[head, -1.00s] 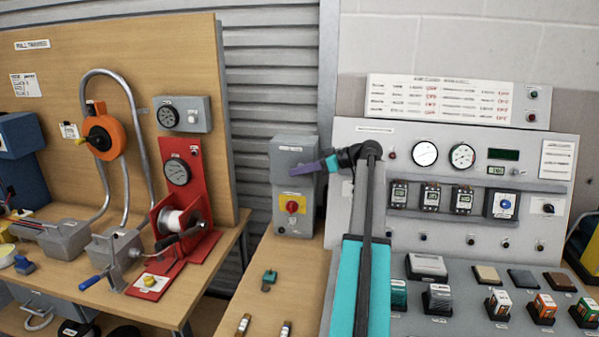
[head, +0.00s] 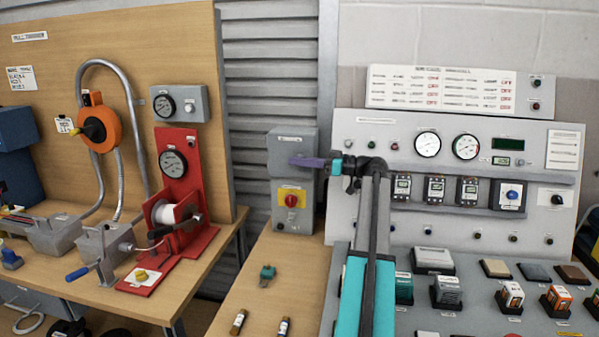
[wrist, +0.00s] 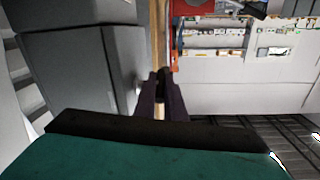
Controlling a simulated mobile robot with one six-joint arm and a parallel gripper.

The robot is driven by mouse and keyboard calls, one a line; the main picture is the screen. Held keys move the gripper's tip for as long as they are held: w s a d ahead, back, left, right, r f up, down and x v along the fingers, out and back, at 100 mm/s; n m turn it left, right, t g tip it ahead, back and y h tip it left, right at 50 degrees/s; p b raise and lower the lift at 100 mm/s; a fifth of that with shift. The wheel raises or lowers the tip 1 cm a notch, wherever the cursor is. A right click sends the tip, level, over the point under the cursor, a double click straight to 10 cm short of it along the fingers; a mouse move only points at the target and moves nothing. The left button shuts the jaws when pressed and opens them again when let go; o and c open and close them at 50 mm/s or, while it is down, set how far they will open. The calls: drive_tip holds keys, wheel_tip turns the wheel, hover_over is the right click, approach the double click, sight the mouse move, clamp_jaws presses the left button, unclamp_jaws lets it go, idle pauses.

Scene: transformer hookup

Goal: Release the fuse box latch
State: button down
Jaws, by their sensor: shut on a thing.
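The fuse box (head: 276,205) is a tall grey box at the back of the wooden bench in the head view, with a label on top and a red knob on a yellow plate. Its grey side also fills the upper left of the wrist view (wrist: 70,75). In the wrist view my gripper (wrist: 161,76) is shut on a small dark part beside the box, apparently the fuse box latch. The fingers hide most of it.
A grey control panel (head: 375,138) with gauges stands to the right. A red winch stand (head: 178,155) is on the left bench. A green-topped part (head: 267,272) and two small cylinders (head: 238,322) lie on the bench below the box.

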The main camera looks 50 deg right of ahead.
drive_tip(key=shift+f+t+y+b, duration=0.3)
drive_tip(key=shift+t+y+b, duration=0.55)
drive_tip(key=shift+b, duration=1.4)
drive_tip(key=shift+r+t+b, duration=0.15)
drive_tip(key=shift+t+b, duration=0.5)
drive_tip(key=shift+b, duration=0.2)
drive_tip(key=shift+r+t, duration=0.15)
drive_tip(key=shift+t, duration=0.15)
drive_tip(key=c, duration=2.1)
unclamp_jaws()
drive_tip(key=shift+s, duration=0.1)
drive_tip(key=b+v, duration=0.1)
drive_tip(key=v, duration=1.2)
drive_tip(key=shift+s+d, duration=0.25)
